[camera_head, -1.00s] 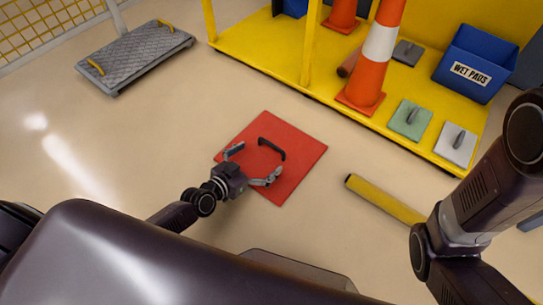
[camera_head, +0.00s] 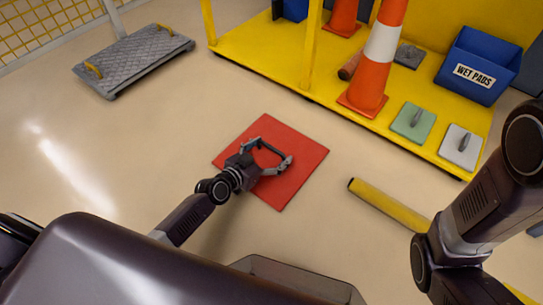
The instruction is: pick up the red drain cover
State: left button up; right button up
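The red drain cover (camera_head: 301,157) is a flat square plate lying on the floor in the middle of the head view. It has a dark raised handle (camera_head: 270,148) near its middle. My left gripper (camera_head: 269,158) is over the cover with its fingers spread around the handle. Its fingers look apart, and I cannot tell whether they touch the handle. My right arm is at the right edge, and its gripper is out of view.
A yellow platform (camera_head: 262,62) holds orange cones (camera_head: 378,62), a blue wet pads bin (camera_head: 478,65), a green plate (camera_head: 413,122) and a white plate (camera_head: 460,147). A yellow bar (camera_head: 388,203) lies right of the cover. A grey metal plate (camera_head: 134,60) is at upper left.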

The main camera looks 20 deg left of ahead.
pick_arm(q)
jog(key=c, duration=1)
jog(key=shift+r, duration=0.1)
jog(key=shift+r, duration=0.1)
